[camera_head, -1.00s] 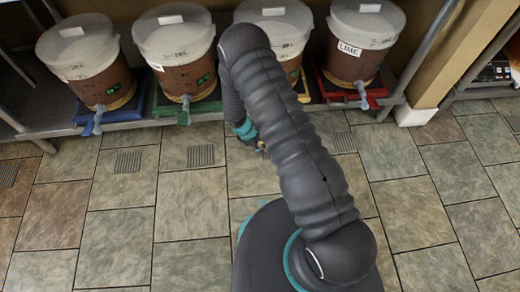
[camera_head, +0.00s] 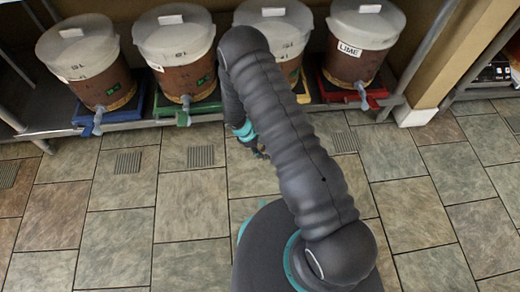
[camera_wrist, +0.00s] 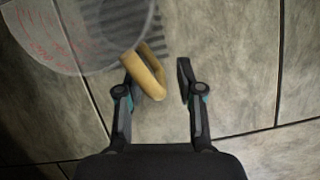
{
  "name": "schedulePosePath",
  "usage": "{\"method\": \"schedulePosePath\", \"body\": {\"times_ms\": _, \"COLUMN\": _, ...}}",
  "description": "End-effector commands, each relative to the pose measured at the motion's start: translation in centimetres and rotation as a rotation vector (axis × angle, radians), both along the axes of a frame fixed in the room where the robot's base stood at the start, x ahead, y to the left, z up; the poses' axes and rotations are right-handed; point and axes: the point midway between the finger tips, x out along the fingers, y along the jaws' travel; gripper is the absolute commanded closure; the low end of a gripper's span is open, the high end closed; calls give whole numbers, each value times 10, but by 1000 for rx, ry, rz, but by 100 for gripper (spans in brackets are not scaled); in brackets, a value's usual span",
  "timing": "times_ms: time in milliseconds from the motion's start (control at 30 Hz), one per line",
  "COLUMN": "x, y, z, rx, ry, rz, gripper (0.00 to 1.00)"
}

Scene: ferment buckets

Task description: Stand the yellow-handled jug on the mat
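The jug (camera_wrist: 84,30) is a pale translucent vessel with red markings, at the upper left of the wrist view and cut off by the frame edge. Its yellow handle (camera_wrist: 150,72) reaches toward my gripper (camera_wrist: 157,70). The two fingers are apart. The handle lies between the fingertips in the picture, close to the left one, with a clear gap to the right one. A grey ribbed mat (camera_wrist: 150,40) shows behind and through the jug. I cannot tell whether the jug rests on it. In the head view my gripper (camera_head: 260,153) is small and the arm hides the jug.
Several lidded buckets with spigots stand on coloured bases along a low shelf (camera_head: 52,128). The LIME bucket (camera_head: 351,60) is at the right. Other grey ribbed panels (camera_head: 128,162) lie on the tiled floor. A post (camera_head: 440,65) stands right of the shelf.

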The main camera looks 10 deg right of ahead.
Motion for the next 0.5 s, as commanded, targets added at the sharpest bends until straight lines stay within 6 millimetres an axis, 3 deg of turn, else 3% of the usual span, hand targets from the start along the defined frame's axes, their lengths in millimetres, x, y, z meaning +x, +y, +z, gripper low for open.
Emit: {"method": "schedulePosePath", "body": {"times_ms": 500, "x": 7, "y": 36, "z": 88, "rx": 2, "ry": -3, "rz": 1, "gripper": 63}}
